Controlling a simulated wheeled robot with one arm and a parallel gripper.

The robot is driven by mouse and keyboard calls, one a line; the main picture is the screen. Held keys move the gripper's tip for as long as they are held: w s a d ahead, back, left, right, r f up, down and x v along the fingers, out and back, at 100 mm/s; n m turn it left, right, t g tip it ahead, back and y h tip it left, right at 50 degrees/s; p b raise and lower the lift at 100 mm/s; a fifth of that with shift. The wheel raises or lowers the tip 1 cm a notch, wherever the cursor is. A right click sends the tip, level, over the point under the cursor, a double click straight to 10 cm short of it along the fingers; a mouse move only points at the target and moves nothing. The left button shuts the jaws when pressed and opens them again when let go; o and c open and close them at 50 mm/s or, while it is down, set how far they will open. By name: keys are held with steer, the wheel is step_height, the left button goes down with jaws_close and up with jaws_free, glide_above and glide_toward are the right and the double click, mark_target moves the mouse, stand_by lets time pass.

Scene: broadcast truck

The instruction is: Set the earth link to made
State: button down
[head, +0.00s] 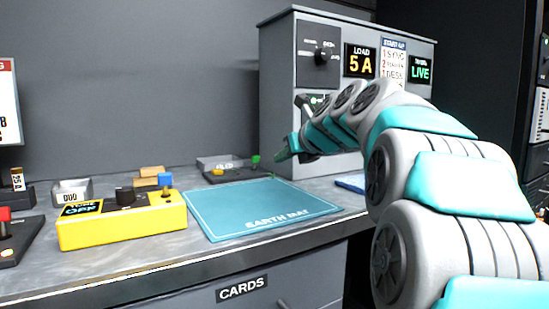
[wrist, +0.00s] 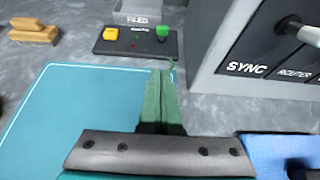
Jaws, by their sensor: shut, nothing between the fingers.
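A flat black plate (wrist: 137,42) lies on the bench behind the earth mat (wrist: 60,110). It carries a yellow block (wrist: 111,33) on the left and a green knob (wrist: 162,33) on the right. Its small label is too blurred to read, so I cannot tell for certain that it is the earth link. In the head view the green knob (head: 256,160) stands just left of my gripper (head: 284,153). In the wrist view my gripper (wrist: 157,75) has its green fingers together, empty, pointing toward the plate's right end. A small green curved piece shows by the fingertips.
A grey cabinet (head: 282,85) with a knob, a 5 A load display and a LIVE display stands close on the right. A FILED tray (wrist: 150,14) is behind the plate. A yellow box (head: 122,222) is left of the mat; a blue cloth (wrist: 275,152) is right. The mat is clear.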

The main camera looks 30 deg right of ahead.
steer(key=b, duration=0.1)
glide_toward(256, 161)
steer(key=f, duration=0.2)
steer(key=w+f, duration=0.1)
steer(key=f, duration=0.1)
steer(key=shift+w+a+f, duration=0.1)
steer(key=shift+f, duration=0.1)
steer(key=w, duration=0.2)
steer(key=shift+w+r, duration=0.4)
steer(key=shift+w+a+r, duration=0.1)
steer(key=shift+w+r, duration=0.25)
steer(key=shift+w, duration=0.3)
steer(key=shift+r+p, duration=0.35)
steer(key=shift+p, duration=0.85)
steer(key=shift+f, duration=0.2)
steer(key=shift+g+p, duration=0.3)
steer(key=shift+p, duration=0.1)
